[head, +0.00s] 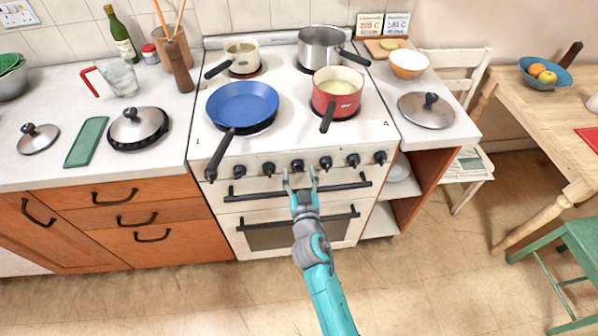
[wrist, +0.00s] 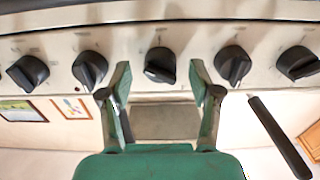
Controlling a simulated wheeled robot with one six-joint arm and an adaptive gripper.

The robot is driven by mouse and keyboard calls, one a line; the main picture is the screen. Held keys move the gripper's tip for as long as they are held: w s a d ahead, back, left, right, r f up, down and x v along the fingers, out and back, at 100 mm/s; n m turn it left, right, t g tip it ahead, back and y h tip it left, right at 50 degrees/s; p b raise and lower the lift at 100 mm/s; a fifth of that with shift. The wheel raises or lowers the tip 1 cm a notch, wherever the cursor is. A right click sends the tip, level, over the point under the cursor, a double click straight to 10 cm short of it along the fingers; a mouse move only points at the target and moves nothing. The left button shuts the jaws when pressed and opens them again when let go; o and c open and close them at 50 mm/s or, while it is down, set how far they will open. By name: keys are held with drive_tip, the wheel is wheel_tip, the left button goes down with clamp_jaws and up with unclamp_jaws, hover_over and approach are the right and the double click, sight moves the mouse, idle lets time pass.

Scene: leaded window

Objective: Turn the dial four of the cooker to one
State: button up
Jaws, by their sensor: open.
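The cooker (head: 207,158) is white with a row of black dials along its front panel. The dial near the middle of the row (head: 297,165), which I take as dial four, also shows at the centre of the wrist view (wrist: 160,64). Its grip looks nearly level there, unlike the tilted grips of its neighbours. Its number and scale marks are too small to read. My gripper (head: 300,173) is open in front of this dial. In the wrist view its fingertips (wrist: 160,74) appear one on each side of the dial, with gaps; I cannot tell the depth between them.
Neighbouring dials (wrist: 90,69) and (wrist: 233,65) sit close outside the fingers. The blue pan's handle (head: 219,155) overhangs the left of the row. A red pot (head: 336,93) has its handle above the panel. Oven handles (head: 300,224) stick out below.

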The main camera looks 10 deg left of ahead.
drive_tip(key=shift+w+a, duration=0.15)
drive_tip(key=shift+w, duration=0.3)
drive_tip(key=c, duration=1.1)
drive_tip(key=shift+c, duration=0.2)
drive_tip(key=shift+n, duration=0.4)
drive_tip(key=n, duration=1.1)
drive_tip(key=shift+r, duration=0.1)
